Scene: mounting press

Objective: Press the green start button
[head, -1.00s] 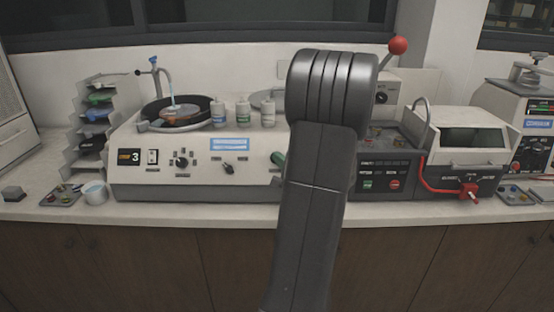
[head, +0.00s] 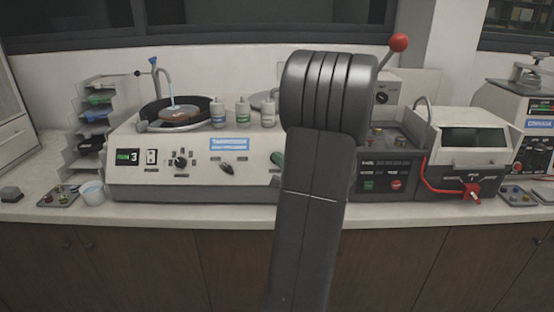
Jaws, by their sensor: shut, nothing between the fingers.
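A small green button (head: 368,185) also shows on the dark panel to the right of my arm, beside a red one (head: 396,184). I cannot tell from the labels which is the start button. My arm (head: 312,200) rises through the middle of the view. My gripper is hidden behind it, so any contact with a button cannot be seen.
The small display (head: 128,156) glows green with a 3. Water runs onto the round platen (head: 178,112). Three bottles (head: 242,110) stand behind the front panel. A red-knobbed lever (head: 398,43) rises behind my arm. A cup (head: 94,192) and a parts tray (head: 58,196) stand at the left.

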